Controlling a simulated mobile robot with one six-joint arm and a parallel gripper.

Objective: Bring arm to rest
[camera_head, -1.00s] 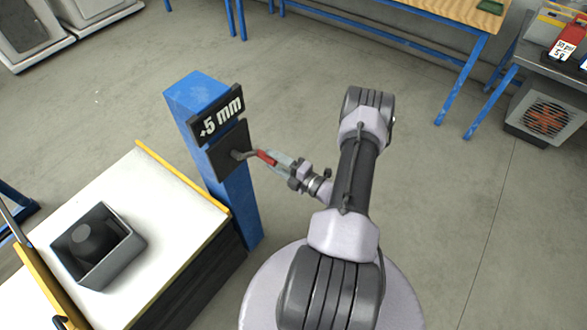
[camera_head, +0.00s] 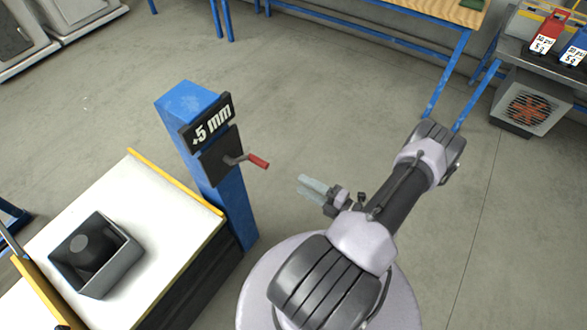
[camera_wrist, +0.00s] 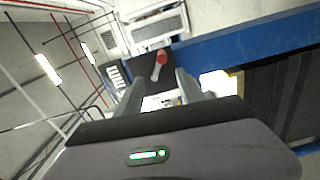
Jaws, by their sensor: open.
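My gripper (camera_head: 314,188) is open and empty in the head view, held in the air to the right of the blue post. A crank with a red handle (camera_head: 258,162) sticks out from a dark plate on the blue post (camera_head: 230,200), under a "+5 mm" sign (camera_head: 207,122). The gripper is apart from the handle, with a clear gap between them. In the wrist view the red handle (camera_wrist: 161,57) shows beyond and between the two fingers (camera_wrist: 160,97). My arm is bent, with its elbow out to the right.
A white-topped table (camera_head: 120,185) with a grey box (camera_head: 125,268) stands at the left. A blue-legged wooden table (camera_head: 400,15) is at the back. A grey bench (camera_head: 508,55) with red and blue items and a fan unit (camera_head: 525,105) are at the right. The floor between is clear.

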